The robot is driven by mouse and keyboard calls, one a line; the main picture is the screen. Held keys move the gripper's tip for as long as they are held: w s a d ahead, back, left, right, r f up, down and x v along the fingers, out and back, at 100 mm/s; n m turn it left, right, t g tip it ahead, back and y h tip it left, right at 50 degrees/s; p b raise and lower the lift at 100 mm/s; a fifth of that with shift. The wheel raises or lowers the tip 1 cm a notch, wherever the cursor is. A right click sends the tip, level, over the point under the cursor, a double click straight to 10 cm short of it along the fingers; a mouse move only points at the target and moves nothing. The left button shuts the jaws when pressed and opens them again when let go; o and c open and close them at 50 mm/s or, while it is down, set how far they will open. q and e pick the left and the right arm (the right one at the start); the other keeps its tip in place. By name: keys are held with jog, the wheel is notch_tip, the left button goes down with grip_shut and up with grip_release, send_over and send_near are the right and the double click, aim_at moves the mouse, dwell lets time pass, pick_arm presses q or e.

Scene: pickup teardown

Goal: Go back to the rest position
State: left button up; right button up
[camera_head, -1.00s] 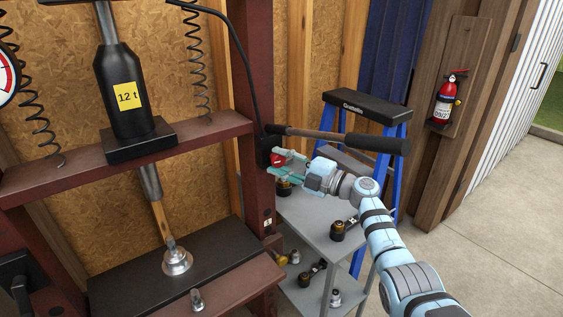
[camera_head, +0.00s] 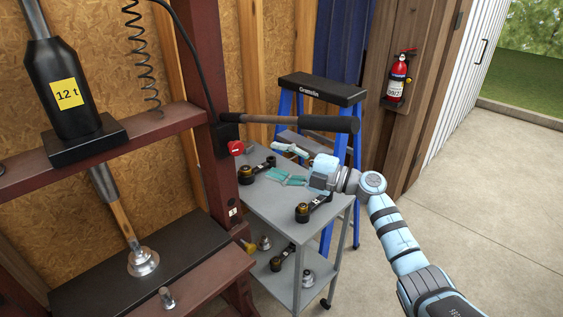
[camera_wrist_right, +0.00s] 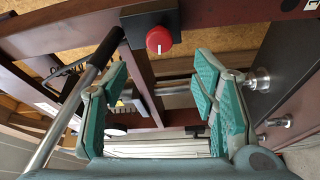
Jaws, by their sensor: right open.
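My right gripper (camera_head: 279,164) is open and empty, its teal-padded fingers held over the grey cart, to the right of the press frame. In the right wrist view its two fingers (camera_wrist_right: 160,85) stand wide apart with nothing between the pads. The red knob (camera_head: 236,148) on its black box is on the press post, left of the fingertips and apart from them. It also shows in the right wrist view (camera_wrist_right: 159,40), beyond the fingers. My left gripper is not in view.
The press (camera_head: 160,128) with its black 12 t jack (camera_head: 75,92) fills the left. A long-handled bar (camera_head: 285,120) crosses just above my right gripper. The grey cart (camera_head: 285,214) carries several small parts. A blue ladder (camera_head: 322,88) stands behind. The concrete floor at right is clear.

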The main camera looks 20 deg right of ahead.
jog(key=shift+s+d, duration=0.3)
jog(key=shift+s, duration=0.05)
jog(key=shift+a, duration=0.1)
